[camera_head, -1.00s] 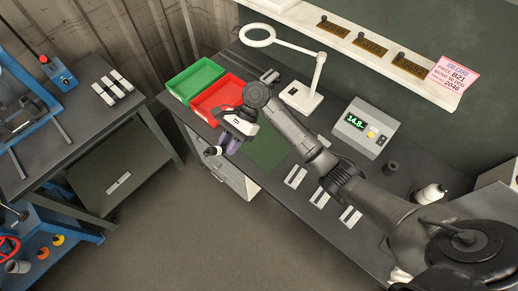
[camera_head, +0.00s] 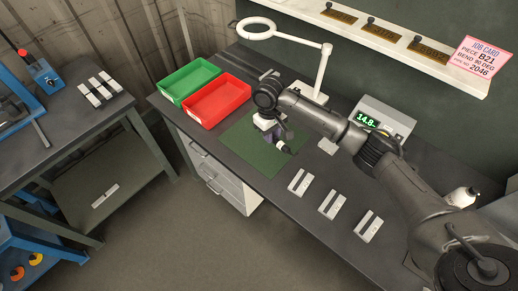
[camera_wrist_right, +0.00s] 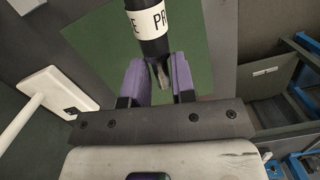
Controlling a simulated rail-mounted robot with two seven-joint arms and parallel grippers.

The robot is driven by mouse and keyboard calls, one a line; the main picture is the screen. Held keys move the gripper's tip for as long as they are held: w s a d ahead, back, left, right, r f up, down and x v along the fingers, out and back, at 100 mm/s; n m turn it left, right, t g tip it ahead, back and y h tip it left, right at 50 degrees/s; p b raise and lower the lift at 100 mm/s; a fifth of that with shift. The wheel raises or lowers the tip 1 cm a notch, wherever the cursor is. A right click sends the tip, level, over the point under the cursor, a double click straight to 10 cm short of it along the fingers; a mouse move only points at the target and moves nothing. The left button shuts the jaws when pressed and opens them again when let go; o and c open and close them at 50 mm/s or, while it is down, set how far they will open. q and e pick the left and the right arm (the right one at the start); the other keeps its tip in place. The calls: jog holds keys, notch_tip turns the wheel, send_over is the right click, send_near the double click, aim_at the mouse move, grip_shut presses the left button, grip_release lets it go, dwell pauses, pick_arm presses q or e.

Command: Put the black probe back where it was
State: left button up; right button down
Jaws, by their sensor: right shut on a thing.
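The black probe (camera_wrist_right: 150,42), with a white lettered band, is held between the purple fingers of my right gripper (camera_wrist_right: 159,82) in the right wrist view. In the head view my right gripper (camera_head: 274,136) is over the green mat, and the probe (camera_head: 284,148) sticks out from it, tilted. I cannot tell whether the probe touches the mat. The grey gauge box (camera_head: 382,118) with a lit display reading 14.8 stands at the back right, partly behind my right arm. My left gripper is in neither view.
The green mat (camera_head: 245,150) lies on the dark bench. A green tray (camera_head: 192,80) and a red tray (camera_head: 217,100) stand left of it, with a ring lamp (camera_head: 322,65) behind. Several pale blocks (camera_head: 332,204) lie right of the mat. My right arm crosses the back of the bench.

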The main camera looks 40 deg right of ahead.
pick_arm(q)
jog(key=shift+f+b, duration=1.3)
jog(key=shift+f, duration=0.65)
pick_arm(e)
jog(key=d+f+n+t, duration=0.1)
jog(key=d+f+n, duration=0.1)
jog(key=d, duration=0.5)
jog(key=shift+s+d+t, duration=0.3)
jog(key=shift+s, duration=0.1)
